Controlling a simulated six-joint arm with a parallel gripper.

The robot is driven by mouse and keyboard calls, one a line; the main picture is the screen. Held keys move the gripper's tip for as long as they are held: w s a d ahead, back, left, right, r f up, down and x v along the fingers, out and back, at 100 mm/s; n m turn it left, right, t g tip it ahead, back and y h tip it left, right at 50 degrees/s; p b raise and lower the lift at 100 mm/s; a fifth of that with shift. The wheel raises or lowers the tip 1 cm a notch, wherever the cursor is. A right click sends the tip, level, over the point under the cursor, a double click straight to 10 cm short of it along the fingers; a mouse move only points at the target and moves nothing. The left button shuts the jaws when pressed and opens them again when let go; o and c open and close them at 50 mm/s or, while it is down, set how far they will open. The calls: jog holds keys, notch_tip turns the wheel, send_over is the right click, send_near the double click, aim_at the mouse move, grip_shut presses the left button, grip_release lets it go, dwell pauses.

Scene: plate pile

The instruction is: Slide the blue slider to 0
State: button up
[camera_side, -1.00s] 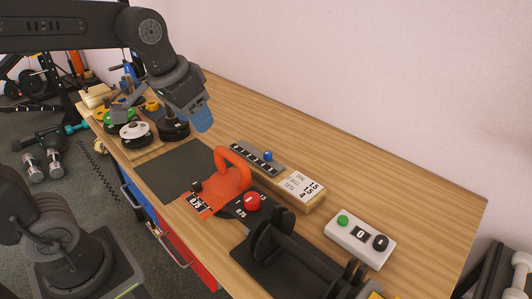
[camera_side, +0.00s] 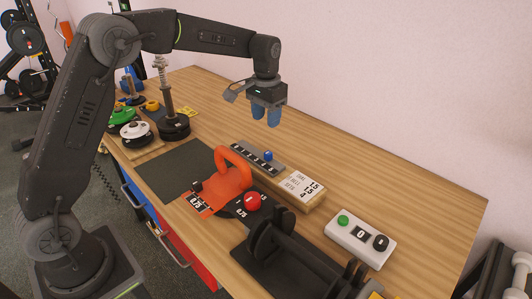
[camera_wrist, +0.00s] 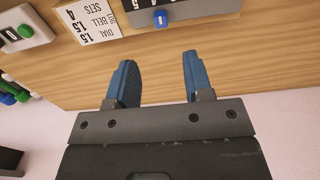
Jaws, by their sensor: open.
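The blue slider (camera_side: 268,155) is a small blue knob on a grey slider panel (camera_side: 243,144) with a dark marked strip. It sits right of the panel's middle in the side view; the marks are too small to read. In the wrist view the blue slider (camera_wrist: 160,18) shows at the top, with a white line on it. My gripper (camera_side: 266,121) is open and empty, its blue fingers pointing down above and behind the panel. In the wrist view my gripper (camera_wrist: 157,75) has its fingers apart, with bare wood between them and the slider beyond the tips.
A card with numbers (camera_side: 302,186) lies right of the panel. An orange kettlebell-like handle (camera_side: 233,172) stands close in front. A white button box (camera_side: 360,238) is further right. Stacked plates (camera_side: 134,131) stand at left. The wooden table behind the panel is clear.

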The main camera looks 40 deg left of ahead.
aim_at(266, 153)
notch_tip(266, 153, down, 12)
jog(key=shift+f, duration=0.15)
jog(key=shift+c, duration=0.3)
grip_shut()
dwell(0.5)
